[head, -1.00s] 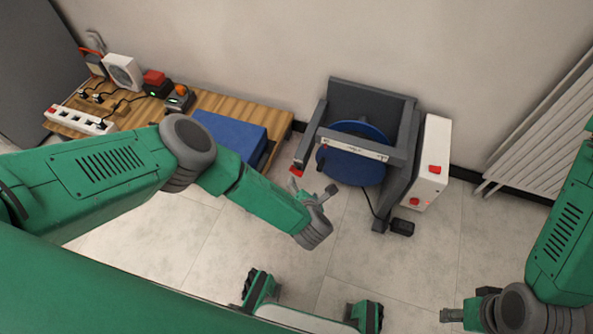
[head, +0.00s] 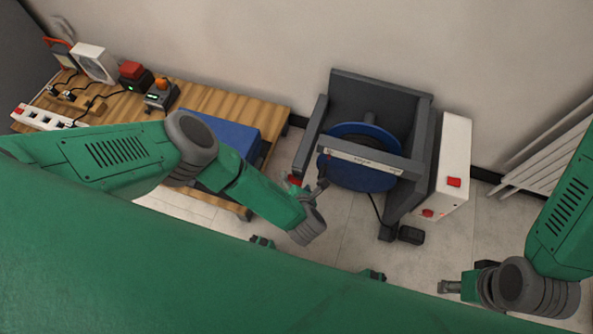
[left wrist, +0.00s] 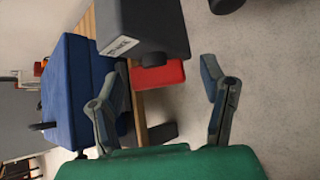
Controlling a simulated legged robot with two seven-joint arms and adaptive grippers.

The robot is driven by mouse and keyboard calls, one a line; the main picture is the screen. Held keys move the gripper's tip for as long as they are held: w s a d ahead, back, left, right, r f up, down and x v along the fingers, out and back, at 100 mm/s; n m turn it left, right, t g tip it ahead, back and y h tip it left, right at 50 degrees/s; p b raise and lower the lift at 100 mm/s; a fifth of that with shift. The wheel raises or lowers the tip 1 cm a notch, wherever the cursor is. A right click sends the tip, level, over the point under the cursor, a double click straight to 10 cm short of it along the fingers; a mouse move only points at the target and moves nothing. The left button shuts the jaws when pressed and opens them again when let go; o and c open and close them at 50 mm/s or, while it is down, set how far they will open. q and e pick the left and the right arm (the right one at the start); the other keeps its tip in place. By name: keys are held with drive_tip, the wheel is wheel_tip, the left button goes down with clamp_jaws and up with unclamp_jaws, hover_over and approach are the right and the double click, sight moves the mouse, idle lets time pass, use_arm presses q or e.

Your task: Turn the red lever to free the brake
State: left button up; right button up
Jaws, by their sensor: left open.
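The red lever (head: 295,180) sits low at the left front of the grey machine frame, partly behind my left gripper (head: 310,187). In the left wrist view the red lever (left wrist: 172,74) shows as a red block under a dark grey housing (left wrist: 145,30) with a white label. My left gripper (left wrist: 160,82) is open there, its fingers on either side of the lever's lower part, and seems not to touch it.
The machine holds a blue reel (head: 358,172); a white box (head: 455,165) with red switches is on its right. A wooden bench (head: 225,102) at left bears a blue box (head: 225,135), a power strip (head: 42,117) and small devices. A radiator (head: 545,150) stands at right.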

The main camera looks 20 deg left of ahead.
use_arm(q)
drive_tip(key=shift+w+a+f, duration=0.1)
drive_tip(key=shift+w+a, duration=0.05)
drive_tip(key=c, duration=1.2)
drive_tip(key=shift+o, duration=0.2)
drive_tip(key=shift+n+h+p, duration=0.5)
drive_tip(key=shift+n+h, duration=0.1)
drive_tip(key=shift+h, duration=0.5)
drive_tip(key=shift+a+n+g+h+b, duration=0.1)
drive_tip(key=shift+n+g+h+b, duration=0.3)
drive_tip(key=shift+n+h, duration=0.7)
drive_tip(key=shift+m+h, duration=0.3)
